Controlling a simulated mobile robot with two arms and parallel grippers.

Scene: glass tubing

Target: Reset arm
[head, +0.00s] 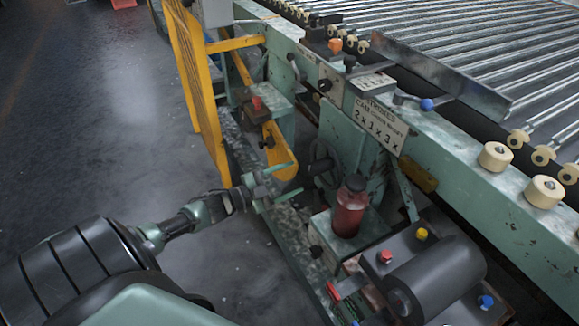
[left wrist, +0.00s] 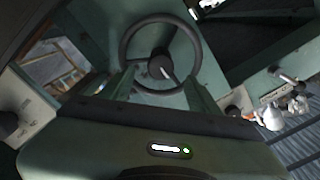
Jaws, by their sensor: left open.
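My left arm reaches in from the lower left of the head view. Its green gripper (head: 296,178) is open, the two fingers spread apart with nothing seen between them. The fingers point at a dark handwheel (head: 324,160) on the green machine. In the left wrist view the handwheel (left wrist: 122,52) shows its round rim and dark hub just beyond my spread fingers (left wrist: 160,82). I cannot tell whether a finger touches it. My right gripper is in neither view.
A red bottle (head: 349,207) stands on the machine's base near the gripper. A dark cylindrical motor (head: 440,278) is at the lower right. A yellow guard (head: 190,70) rises behind the arm. A roller conveyor (head: 490,40) fills the upper right. Open floor (head: 90,110) lies left.

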